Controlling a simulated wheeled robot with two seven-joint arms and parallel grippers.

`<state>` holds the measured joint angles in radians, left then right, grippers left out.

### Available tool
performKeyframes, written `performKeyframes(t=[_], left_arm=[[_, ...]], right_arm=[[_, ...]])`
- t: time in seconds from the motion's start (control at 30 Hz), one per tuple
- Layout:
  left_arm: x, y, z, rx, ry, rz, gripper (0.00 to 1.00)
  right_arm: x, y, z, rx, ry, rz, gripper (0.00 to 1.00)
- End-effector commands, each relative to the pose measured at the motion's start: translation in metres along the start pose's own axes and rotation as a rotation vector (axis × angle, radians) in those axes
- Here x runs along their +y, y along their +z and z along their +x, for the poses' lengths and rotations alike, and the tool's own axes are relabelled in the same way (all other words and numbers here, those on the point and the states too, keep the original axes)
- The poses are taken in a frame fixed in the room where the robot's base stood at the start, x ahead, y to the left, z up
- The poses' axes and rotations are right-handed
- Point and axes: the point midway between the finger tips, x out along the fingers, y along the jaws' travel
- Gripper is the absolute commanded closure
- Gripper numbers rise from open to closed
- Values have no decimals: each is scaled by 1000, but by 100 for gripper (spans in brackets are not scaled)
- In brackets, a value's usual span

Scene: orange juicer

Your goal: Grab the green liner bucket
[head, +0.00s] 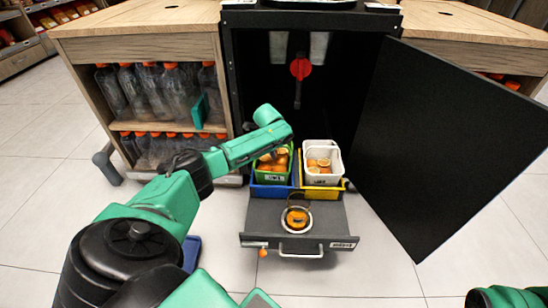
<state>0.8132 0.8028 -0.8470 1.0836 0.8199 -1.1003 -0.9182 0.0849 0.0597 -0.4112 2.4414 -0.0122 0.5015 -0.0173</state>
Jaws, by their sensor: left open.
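The green liner bucket (268,178) stands at the left on the pulled-out drawer, set in a blue tray. It holds oranges and its front carries a small label. My left arm reaches in from the lower left. The end of it, with my left gripper (269,121), is above and behind the bucket and covers part of its back rim. The gripper is open and looks apart from the bucket; its fingertips are hard to make out. My right gripper is not in view; only a piece of my right arm shows at the lower right corner.
A white bucket (321,160) with oranges stands to the right in a yellow tray (339,186). The drawer (331,220) has a round fitting in front of the buckets. The open black door (455,140) blocks the right side. A bottle shelf (160,95) stands left.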

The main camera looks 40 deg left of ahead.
Motion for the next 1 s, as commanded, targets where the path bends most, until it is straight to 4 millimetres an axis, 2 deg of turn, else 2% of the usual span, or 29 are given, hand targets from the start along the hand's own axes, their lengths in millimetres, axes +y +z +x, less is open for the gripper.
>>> performKeyframes(t=[0.23, 0.37, 1.0], left_arm=[[0, 0, 0, 0, 0, 0, 50], [0, 0, 0, 0, 0, 0, 100], [0, 0, 0, -1, 1, 2, 100]], right_arm=[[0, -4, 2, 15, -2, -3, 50], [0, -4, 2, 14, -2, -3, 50], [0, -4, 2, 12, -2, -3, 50]])
